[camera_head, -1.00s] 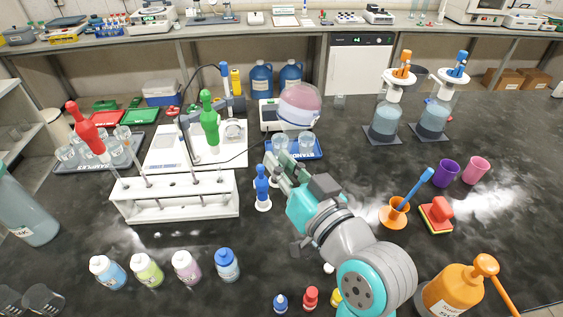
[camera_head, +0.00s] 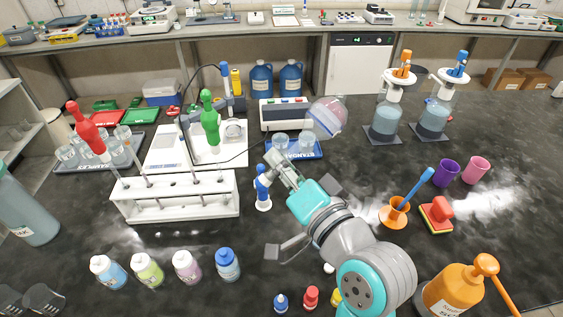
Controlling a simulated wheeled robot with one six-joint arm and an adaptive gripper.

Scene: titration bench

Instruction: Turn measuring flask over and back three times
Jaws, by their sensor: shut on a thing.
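The measuring flask shows as a round clear bulb (camera_head: 327,117) with pinkish and pale contents, raised above the bench behind the small tray. It is tilted, with its bulb up and to the right and its neck side pointing down and left toward my gripper. My gripper (camera_head: 277,164) is shut on the flask's neck, in front of the blue tray. The neck is hard to make out against the beakers and the jaws.
A blue-topped pipette (camera_head: 262,190) on a white base stands close to the left of my gripper. A white rack (camera_head: 180,204) is further left. The blue tray (camera_head: 310,153) with beakers lies behind the gripper. Dispenser bottles (camera_head: 385,119) stand at right.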

